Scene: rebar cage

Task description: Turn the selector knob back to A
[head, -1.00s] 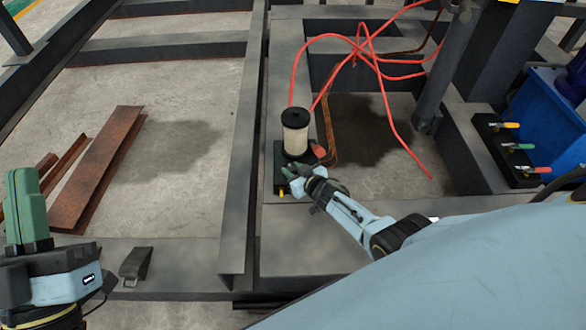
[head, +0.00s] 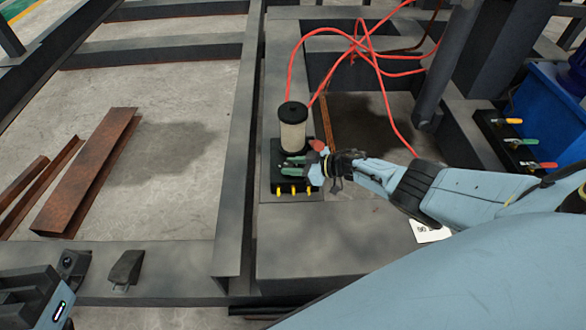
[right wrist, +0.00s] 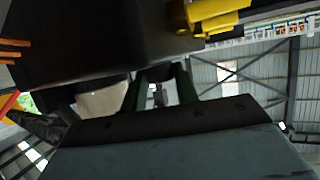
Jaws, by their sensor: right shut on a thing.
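A small black unit (head: 270,186) stands on the grey steel beam, with a pale cylinder (head: 293,135) under a black cap, a red part (head: 318,146) at its right side and several yellow levers (head: 293,189) along its front. My right gripper (head: 295,165) reaches in from the right, its green fingers low over the unit's top, in front of the cylinder. It is shut on what seems to be the selector knob, which the fingers hide; its marking cannot be read. In the right wrist view the fingers (right wrist: 160,88) show beside a yellow lever (right wrist: 215,14).
Red hoses (head: 372,62) loop behind the unit. A dark post (head: 447,70) and a black valve block (head: 520,150) with coloured handles stand to the right, beside a blue box (head: 550,105). Rusty steel angles (head: 90,170) lie on the floor at left. A wedge-shaped block (head: 126,268) sits on the front beam.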

